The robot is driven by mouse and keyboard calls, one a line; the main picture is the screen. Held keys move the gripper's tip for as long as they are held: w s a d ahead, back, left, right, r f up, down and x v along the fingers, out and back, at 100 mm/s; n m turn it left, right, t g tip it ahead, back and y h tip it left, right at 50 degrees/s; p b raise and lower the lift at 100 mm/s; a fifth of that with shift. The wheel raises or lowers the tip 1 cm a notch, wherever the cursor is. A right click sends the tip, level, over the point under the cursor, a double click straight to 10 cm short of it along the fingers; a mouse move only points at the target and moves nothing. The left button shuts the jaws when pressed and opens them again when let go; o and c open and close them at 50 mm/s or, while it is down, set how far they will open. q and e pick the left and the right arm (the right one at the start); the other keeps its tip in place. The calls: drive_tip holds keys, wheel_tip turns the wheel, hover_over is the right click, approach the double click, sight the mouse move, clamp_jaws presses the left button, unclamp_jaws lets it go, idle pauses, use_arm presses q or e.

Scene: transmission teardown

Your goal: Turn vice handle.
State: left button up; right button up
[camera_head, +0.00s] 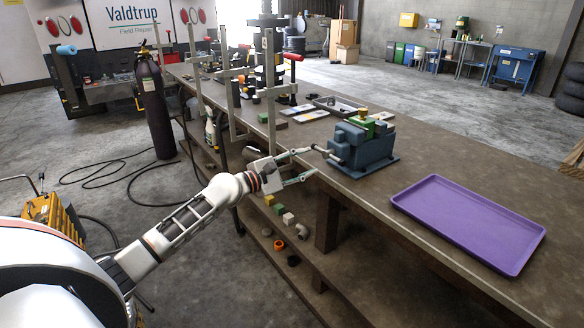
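The blue-grey vice (366,152) stands on the workbench near its front edge, with a green and brass-coloured part at its top. Its handle (328,153) is a short light bar sticking out on the left side, toward my gripper. My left gripper (313,162) is at the bench edge, just left of the handle. Its two fingers are spread apart, one above the other in the picture. The upper fingertip is close to the handle; I cannot tell whether they touch. Nothing shows between the fingers. My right gripper is not in view.
A purple tray (412,211) lies on the workbench (430,150) right of the vice. Metal stands (271,90) and small parts crowd the bench's far left. Several coloured blocks lie on the lower shelf (330,290). A dark gas cylinder (156,108) stands on the floor.

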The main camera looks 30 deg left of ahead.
use_arm(q)
drive_tip(key=v, duration=0.5)
drive_tip(key=shift+s, duration=0.3)
drive_tip(key=s+d+f+m+g, duration=0.1)
drive_tip(key=s+d+f+m, duration=0.25)
drive_tip(key=f, duration=0.35)
drive_tip(key=s+d+f+m+g+y, duration=0.1)
drive_tip(key=s+d+f+m, duration=0.25)
drive_tip(key=f, duration=0.45)
drive_tip(key=s+d+f+m+g, duration=0.1)
drive_tip(key=s+d+f+m, duration=0.2)
drive_tip(key=s+d+f, duration=0.3)
drive_tip(key=s+d+f+m+g+y, duration=0.1)
drive_tip(key=s+d+f+m, duration=0.3)
drive_tip(key=s, duration=0.6)
drive_tip(key=s+d+f+m+g+y, duration=0.1)
drive_tip(key=s+d+f+m+y, duration=0.1)
drive_tip(key=s+d+f+m, duration=0.3)
drive_tip(key=s+f+m, duration=0.4)
drive_tip(key=s+m, duration=0.1)
drive_tip(key=shift+f+m+g, duration=0.2)
drive_tip(key=shift+m+g, duration=0.1)
drive_tip(key=shift+g, duration=0.1)
